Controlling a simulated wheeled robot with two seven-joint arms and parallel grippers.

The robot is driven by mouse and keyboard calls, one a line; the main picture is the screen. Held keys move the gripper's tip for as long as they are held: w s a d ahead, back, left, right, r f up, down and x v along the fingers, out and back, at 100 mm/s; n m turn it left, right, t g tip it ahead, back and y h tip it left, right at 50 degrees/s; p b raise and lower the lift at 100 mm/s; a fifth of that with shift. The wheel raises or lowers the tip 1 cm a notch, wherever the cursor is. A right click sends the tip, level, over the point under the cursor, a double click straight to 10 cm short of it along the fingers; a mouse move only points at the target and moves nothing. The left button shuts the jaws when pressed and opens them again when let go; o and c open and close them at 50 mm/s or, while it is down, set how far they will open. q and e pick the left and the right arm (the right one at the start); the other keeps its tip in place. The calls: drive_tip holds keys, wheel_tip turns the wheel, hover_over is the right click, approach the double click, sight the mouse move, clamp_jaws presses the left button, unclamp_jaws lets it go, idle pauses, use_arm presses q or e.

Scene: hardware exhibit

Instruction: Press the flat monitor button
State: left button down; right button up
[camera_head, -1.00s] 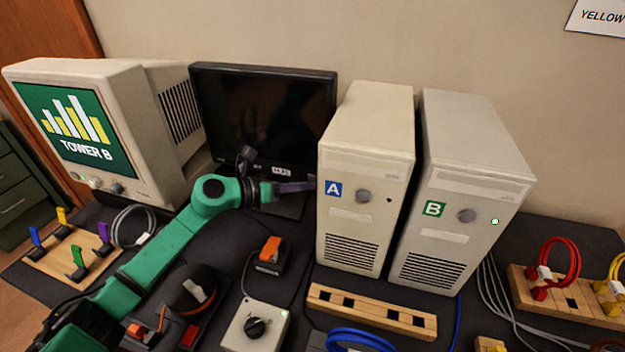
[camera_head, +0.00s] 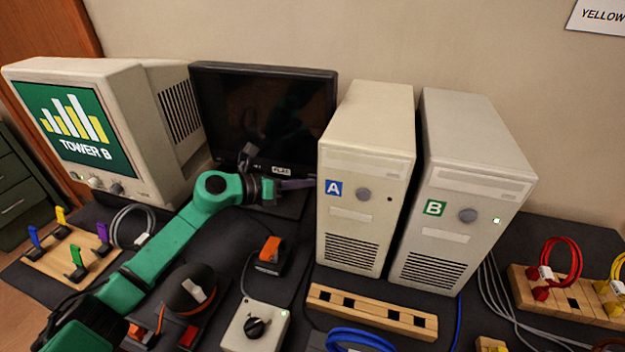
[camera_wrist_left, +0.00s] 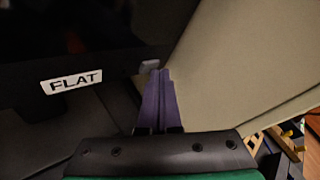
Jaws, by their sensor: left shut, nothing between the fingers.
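A small grey button (camera_wrist_left: 149,66) is at the bezel's right end, at the tips of my left gripper (camera_wrist_left: 161,72). I cannot tell whether the fingertips touch it. In the head view, the purple fingers of my left gripper (camera_head: 300,184) are shut and empty, pointing right beneath the monitor's lower right corner. My right gripper is out of view.
Tower A (camera_head: 365,180) stands close to the right of the left fingers, with tower B (camera_head: 465,195) beyond it. A CRT monitor (camera_head: 90,130) showing TOWER B stands at left. A dial box (camera_head: 255,325) and a wooden slotted bar (camera_head: 372,311) lie in front.

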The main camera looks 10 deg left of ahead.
use_arm(q)
drive_tip(key=shift+w, duration=0.15)
drive_tip(key=shift+s, duration=0.65)
drive_tip(key=shift+s, duration=0.1)
drive_tip(key=s, duration=0.5)
drive_tip(key=shift+s+a, duration=0.2)
drive_tip(key=shift+s, duration=0.2)
